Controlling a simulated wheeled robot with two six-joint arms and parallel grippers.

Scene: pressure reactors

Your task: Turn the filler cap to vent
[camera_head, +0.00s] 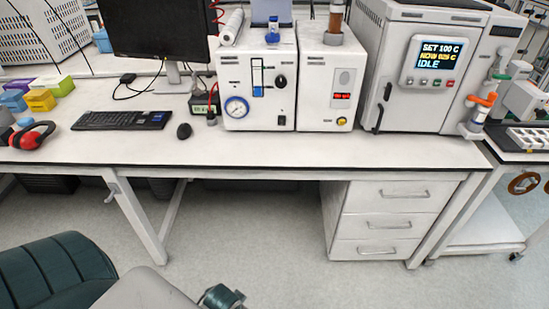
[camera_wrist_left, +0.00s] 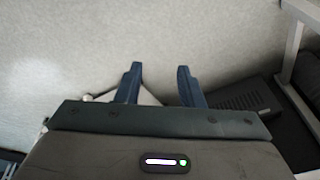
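In the head view, a blue cap (camera_head: 273,31) stands on top of a white instrument (camera_head: 256,68) on the bench. It may be the filler cap; I cannot read its markings or its setting. The instrument's front has a round pressure gauge (camera_head: 236,107), a level window with blue in its lower part and a black knob (camera_head: 280,82). In the left wrist view, my left gripper (camera_wrist_left: 158,72) is open, its two dark blue fingers apart with nothing between them. It points at the floor, away from the cap. My right gripper is not in view.
A second white unit (camera_head: 326,84) and a larger reactor (camera_head: 425,77) reading IDLE stand to the right. A monitor (camera_head: 155,30), keyboard (camera_head: 122,121) and mouse (camera_head: 184,131) are left. The bench front (camera_head: 290,150) is clear.

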